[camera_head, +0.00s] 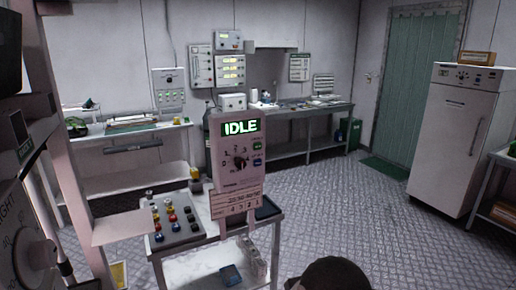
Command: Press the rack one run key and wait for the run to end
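A pale control box (236,178) stands upright on a small cart in the middle of the view. Its lit green display (241,127) reads IDLE. Below the display is a black rotary knob (239,162) with marks around it. A small numbered plate (235,202) is under the box. My gripper is not in view.
A pale post and dial panel (28,240) fill the left edge. A dark rounded shape (335,275) shows at the bottom. A white cabinet (453,140) stands right; open floor (345,215) lies between.

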